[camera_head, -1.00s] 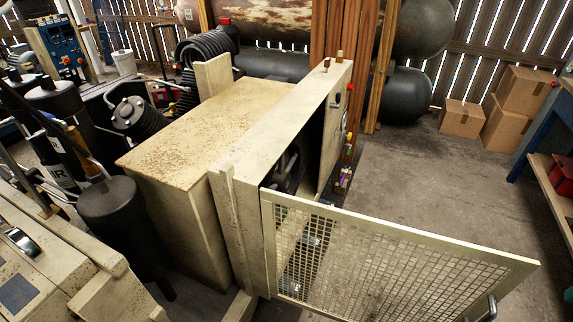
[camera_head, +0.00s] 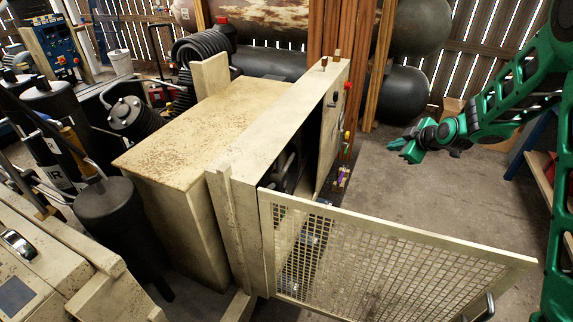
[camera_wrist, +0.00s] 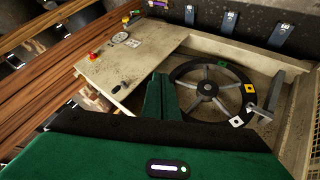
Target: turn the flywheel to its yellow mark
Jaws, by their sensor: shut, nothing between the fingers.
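The flywheel (camera_wrist: 208,89) shows in the wrist view inside the cabinet opening. It has a black rim and grey spokes. A yellow square mark (camera_wrist: 249,88) is on the right of its rim, a green mark (camera_wrist: 221,64) at the upper right and a white mark (camera_wrist: 236,121) at the lower right. A grey pointer or handle (camera_wrist: 268,104) stands by the rim near the yellow mark. My gripper (camera_wrist: 160,84) is shut and empty, left of the flywheel in that view.
The beige cabinet (camera_head: 279,108) stands open, its mesh door (camera_head: 390,262) swung out towards the lower right. A panel (camera_wrist: 125,55) with a red button and a gauge is left of the opening. Shelving stands at the right. Floor between my gripper and the cabinet is clear.

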